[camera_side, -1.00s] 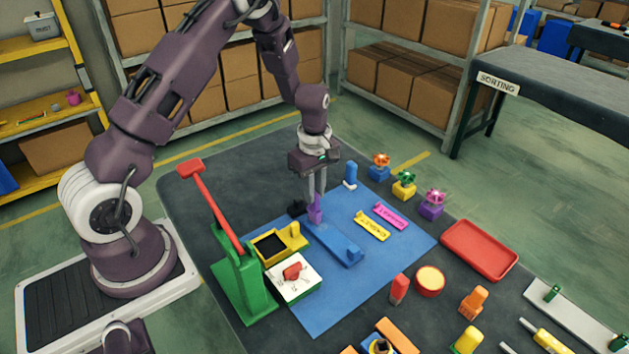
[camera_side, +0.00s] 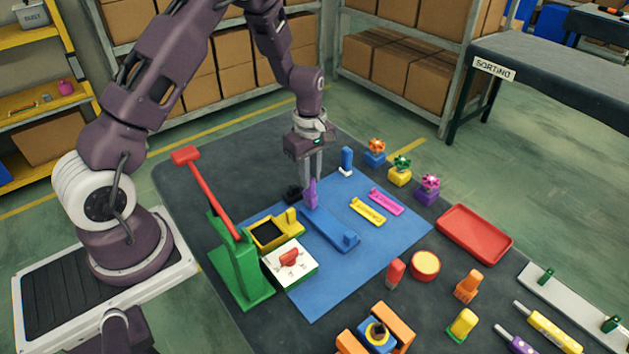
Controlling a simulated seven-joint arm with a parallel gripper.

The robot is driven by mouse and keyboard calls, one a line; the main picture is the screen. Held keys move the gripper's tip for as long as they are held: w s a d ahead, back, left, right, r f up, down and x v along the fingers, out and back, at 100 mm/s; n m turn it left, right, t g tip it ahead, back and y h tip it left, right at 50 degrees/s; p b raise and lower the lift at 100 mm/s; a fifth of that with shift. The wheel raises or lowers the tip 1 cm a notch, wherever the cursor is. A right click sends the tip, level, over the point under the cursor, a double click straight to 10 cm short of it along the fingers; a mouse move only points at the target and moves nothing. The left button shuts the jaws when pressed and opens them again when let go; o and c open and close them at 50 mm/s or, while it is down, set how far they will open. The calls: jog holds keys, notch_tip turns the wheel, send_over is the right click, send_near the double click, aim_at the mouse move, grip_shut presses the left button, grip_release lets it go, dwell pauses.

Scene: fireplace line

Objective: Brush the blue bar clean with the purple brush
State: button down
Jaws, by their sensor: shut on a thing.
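My gripper (camera_side: 310,172) is shut on the purple brush (camera_side: 311,194) and points down. The brush is at the far left end of the blue bar (camera_side: 328,228), touching or just above it; I cannot tell which. The bar lies flat on the blue mat (camera_side: 335,283), with a raised blue block at its near right end. Any dirt on the bar is too small to make out.
A yellow tray with a dark inside (camera_side: 268,236), a white block with a red top (camera_side: 290,270) and a green stand with a red lever (camera_side: 238,262) are left of the bar. Yellow (camera_side: 367,211) and magenta (camera_side: 386,201) pieces lie right. The near mat is clear.

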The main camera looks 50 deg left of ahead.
jog(key=shift+r, duration=3.5)
